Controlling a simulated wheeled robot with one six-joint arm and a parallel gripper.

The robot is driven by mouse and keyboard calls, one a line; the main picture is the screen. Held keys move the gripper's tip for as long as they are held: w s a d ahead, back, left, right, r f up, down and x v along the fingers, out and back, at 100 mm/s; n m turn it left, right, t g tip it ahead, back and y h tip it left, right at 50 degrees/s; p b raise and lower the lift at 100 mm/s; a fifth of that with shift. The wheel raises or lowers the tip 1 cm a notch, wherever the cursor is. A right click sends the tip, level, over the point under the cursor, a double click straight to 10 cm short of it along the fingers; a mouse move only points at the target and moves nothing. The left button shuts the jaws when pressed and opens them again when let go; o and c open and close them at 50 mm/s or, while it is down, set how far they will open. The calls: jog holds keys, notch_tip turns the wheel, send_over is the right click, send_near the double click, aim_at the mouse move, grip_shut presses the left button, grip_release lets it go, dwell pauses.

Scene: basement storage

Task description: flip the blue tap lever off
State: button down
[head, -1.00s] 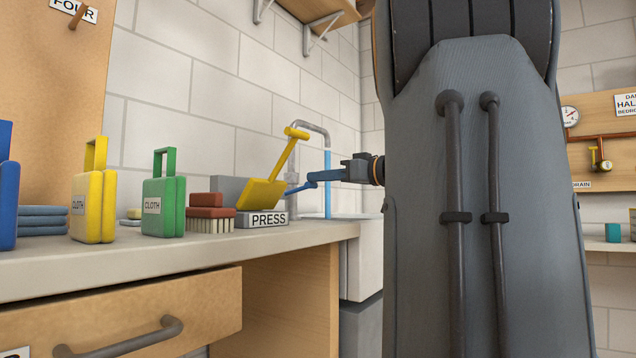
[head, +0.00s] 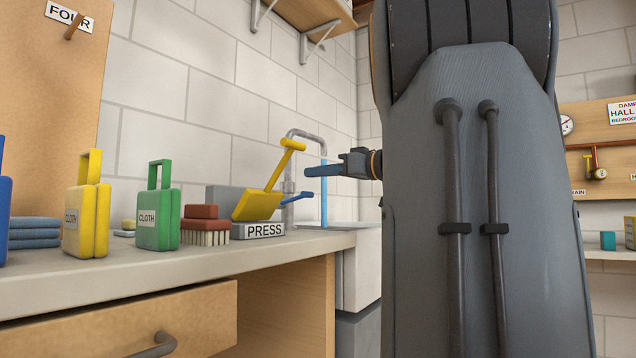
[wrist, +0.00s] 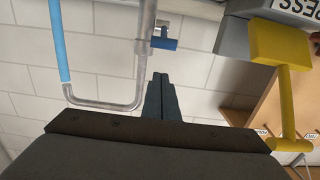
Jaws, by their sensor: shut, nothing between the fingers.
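The grey gooseneck tap (head: 304,134) stands at the back of the counter beside the sink, with a blue stream of water (head: 324,195) below its spout. Its blue lever (head: 297,198) sticks out low on the tap's post, tilted slightly upward toward its right end. The lever also shows in the wrist view (wrist: 163,43), just beyond my fingertips. My gripper (head: 308,171) is shut and empty, a little above the lever in the head view, with a visible gap between them. The wrist view shows its closed fingers (wrist: 160,76) pointing toward the lever, beside the tap pipe.
A yellow lever (head: 272,188) on a block labelled PRESS (head: 265,230) stands left of the tap. A brush (head: 205,236), a green cloth holder (head: 160,215) and a yellow one (head: 88,220) line the counter. My arm hides much of the right side.

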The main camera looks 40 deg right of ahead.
jog(key=f+p+v, duration=0.1)
jog(key=p+v, duration=0.1)
jog(key=v, duration=0.7)
jog(key=shift+f, duration=0.4)
